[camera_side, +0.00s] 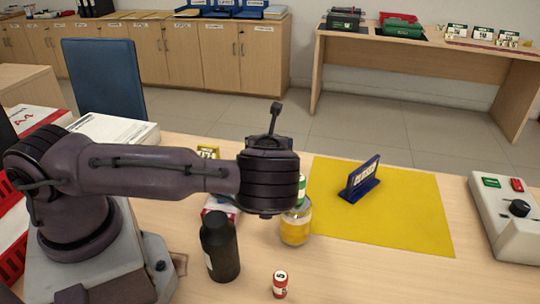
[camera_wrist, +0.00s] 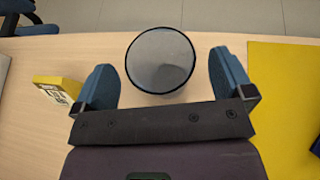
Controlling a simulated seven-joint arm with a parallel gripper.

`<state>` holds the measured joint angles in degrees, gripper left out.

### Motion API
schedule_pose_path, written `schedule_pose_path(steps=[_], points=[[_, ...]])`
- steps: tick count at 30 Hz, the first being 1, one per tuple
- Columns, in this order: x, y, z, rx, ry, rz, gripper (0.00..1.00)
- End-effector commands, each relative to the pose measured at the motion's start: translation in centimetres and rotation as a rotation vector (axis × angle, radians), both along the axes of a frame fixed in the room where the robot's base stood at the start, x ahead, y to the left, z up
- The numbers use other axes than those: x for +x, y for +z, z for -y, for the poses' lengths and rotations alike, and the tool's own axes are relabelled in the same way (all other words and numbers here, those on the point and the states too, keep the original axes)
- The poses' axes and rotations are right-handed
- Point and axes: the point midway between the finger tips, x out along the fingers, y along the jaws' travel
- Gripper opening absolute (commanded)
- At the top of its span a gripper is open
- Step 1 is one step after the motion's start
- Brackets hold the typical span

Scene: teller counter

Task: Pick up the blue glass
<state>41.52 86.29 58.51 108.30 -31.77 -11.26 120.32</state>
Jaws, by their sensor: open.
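A round glass (camera_wrist: 160,60) with a dark rim and grey-blue inside shows from above in the wrist view. It stands on the wooden counter, left of the yellow mat. My gripper (camera_wrist: 163,72) is open, with one blue finger on each side of the glass. A gap shows between each finger and the glass, and nothing is held. I cannot tell the fingertips' height against the rim. In the side view my wrist hides the fingers, and I cannot make out the glass there.
A jar with yellow contents (camera_side: 295,228), a black bottle (camera_side: 221,250) and a small red cylinder (camera_side: 280,284) stand near my wrist. A blue sign (camera_side: 361,180) stands on the yellow mat (camera_side: 420,220). A yellow block (camera_wrist: 60,88) lies left of my gripper. A control box (camera_side: 506,218) is far right.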

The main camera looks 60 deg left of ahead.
Motion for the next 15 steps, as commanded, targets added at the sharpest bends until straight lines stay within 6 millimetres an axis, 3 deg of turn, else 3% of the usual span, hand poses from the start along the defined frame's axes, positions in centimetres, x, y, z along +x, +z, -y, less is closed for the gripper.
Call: schedule_pose_path(steps=[6,13,15], points=[[1.2,-1.1,-1.8,-0.001,0.001,0.000,0.99],[1.3,-1.1,-1.8,0.000,0.000,0.000,0.99],[1.3,-1.1,-1.8,0.000,0.000,0.000,0.85]])
